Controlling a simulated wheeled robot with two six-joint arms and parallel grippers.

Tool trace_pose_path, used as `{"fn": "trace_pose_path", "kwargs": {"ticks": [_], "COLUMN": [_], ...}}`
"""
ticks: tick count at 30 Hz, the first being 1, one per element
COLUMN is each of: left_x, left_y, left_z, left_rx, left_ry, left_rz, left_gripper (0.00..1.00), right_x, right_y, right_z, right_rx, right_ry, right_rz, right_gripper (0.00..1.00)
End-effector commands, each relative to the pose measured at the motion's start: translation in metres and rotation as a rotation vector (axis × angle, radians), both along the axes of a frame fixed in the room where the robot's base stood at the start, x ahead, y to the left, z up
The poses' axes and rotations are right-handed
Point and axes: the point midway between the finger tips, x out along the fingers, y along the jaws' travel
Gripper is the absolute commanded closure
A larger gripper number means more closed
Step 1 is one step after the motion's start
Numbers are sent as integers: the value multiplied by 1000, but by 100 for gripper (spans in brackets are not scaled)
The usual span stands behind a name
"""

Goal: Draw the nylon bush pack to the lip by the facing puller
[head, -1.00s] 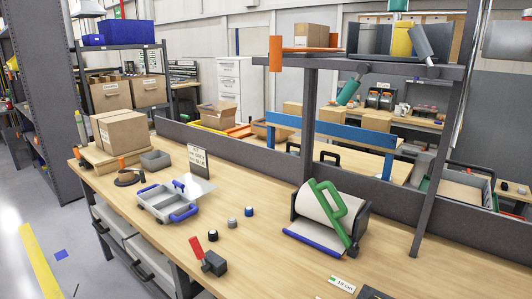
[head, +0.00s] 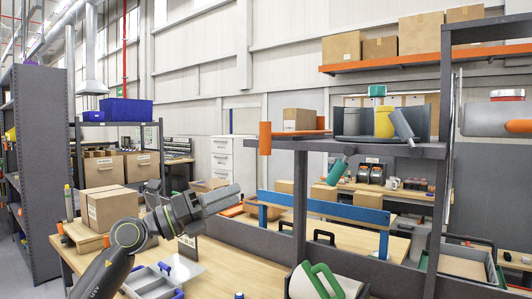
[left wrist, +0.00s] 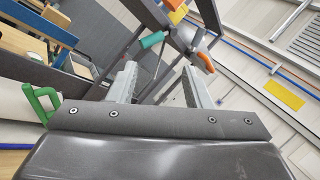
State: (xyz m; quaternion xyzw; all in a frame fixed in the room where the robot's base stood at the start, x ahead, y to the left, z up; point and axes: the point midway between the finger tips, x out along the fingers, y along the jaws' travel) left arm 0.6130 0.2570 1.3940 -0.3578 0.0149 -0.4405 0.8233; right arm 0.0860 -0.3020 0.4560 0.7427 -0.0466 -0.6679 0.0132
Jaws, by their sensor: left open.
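A small cardboard box (head: 300,119), which looks like the nylon bush pack, though I cannot read its label, sits on the upper shelf above the bench. Under it lies an orange strip with an upright orange pull tab (head: 265,138) at the shelf's left front; this looks like the facing puller. My left gripper (head: 234,196) is raised over the bench, lower than the tab and to its left, apart from it. In the left wrist view its two fingers (left wrist: 160,88) are spread with nothing between them. My right gripper is not in view.
The shelf (head: 370,150) also holds a yellow container (head: 384,122) and a grey cylinder (head: 402,126); a teal-ended tool (head: 337,171) hangs below. A shelf post stands right of my gripper. Cardboard boxes (head: 108,207) stand at the bench's left end.

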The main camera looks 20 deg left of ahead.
Motion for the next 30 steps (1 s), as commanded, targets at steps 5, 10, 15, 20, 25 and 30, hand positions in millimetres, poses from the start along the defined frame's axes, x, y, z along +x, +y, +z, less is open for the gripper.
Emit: {"fn": "trace_pose_path", "kwargs": {"ticks": [5, 10, 15, 20, 25, 30], "left_x": [-30, -51, -61, -55, -37, -15], "left_y": [1, 21, 35, 32, 21, 7], "left_z": [72, 116, 135, 138, 139, 139], "left_rx": [397, 619, 696, 703, 701, 699], "left_ry": [-156, -216, -228, -227, -227, -225], "left_rz": [141, 318, 411, 419, 415, 414], "left_gripper": [55, 55, 55, 55, 55, 55], "right_x": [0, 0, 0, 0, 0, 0], "right_y": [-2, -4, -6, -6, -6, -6], "right_z": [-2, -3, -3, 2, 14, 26], "right_rx": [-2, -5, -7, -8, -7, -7], "right_ry": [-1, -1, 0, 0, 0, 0], "right_rz": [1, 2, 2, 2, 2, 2], "right_gripper": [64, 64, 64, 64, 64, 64]}}
